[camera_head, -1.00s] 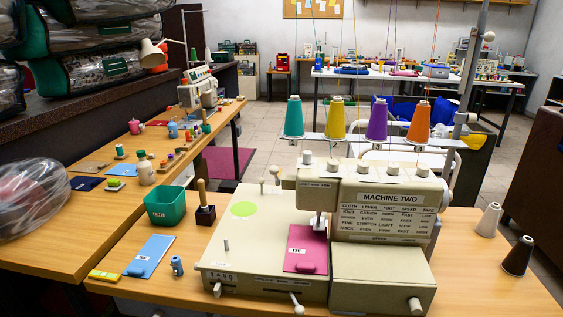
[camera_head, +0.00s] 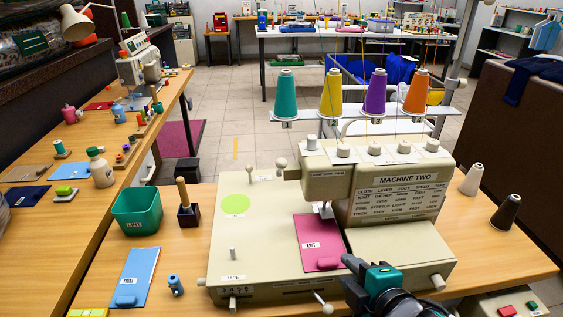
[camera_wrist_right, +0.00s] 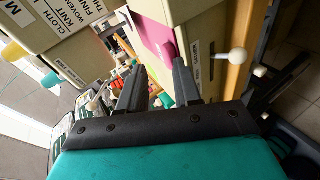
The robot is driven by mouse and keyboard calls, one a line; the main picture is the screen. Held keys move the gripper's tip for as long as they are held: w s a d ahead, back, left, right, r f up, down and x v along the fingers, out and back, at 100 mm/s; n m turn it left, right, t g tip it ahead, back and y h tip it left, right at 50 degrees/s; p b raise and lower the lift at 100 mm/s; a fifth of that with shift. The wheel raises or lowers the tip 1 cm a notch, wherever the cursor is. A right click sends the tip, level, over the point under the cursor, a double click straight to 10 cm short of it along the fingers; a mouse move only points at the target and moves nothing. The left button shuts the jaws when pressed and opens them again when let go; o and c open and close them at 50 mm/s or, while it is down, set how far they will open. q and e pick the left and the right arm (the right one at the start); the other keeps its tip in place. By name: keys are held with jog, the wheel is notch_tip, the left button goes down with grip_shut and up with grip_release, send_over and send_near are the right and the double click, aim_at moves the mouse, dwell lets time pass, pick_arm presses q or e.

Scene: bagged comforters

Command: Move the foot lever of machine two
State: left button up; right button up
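Machine two (camera_head: 388,180) is a cream sewing machine on the wooden table, with a word chart under its name. A pink patch marked KNIT (camera_head: 318,241) lies on its bed below the head. A lever with a white knob (camera_head: 325,304) sticks out of the front; a white-knobbed lever also shows in the right wrist view (camera_wrist_right: 236,56). I cannot read which lever is the foot lever. My right gripper (camera_head: 349,274) is at the front of the machine, right of the front lever. Its fingers are apart and empty in the right wrist view (camera_wrist_right: 160,88). My left gripper is not in view.
Two loose cones, white (camera_head: 472,180) and black (camera_head: 506,211), stand at the right.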

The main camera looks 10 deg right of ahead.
jog(key=w+a+r+n+t+y, duration=0.2)
jog(key=w+r+n+y, duration=0.15)
jog(key=r+n, duration=0.55)
jog(key=n+y, duration=0.4)
jog(key=n, duration=1.3)
send_near(285, 167)
jog(key=shift+t, duration=0.3)
jog(key=p+x, duration=0.2)
jog(key=x, duration=0.9)
jog(key=shift+a+f, duration=0.1)
jog(key=shift+f, duration=0.05)
grip_shut()
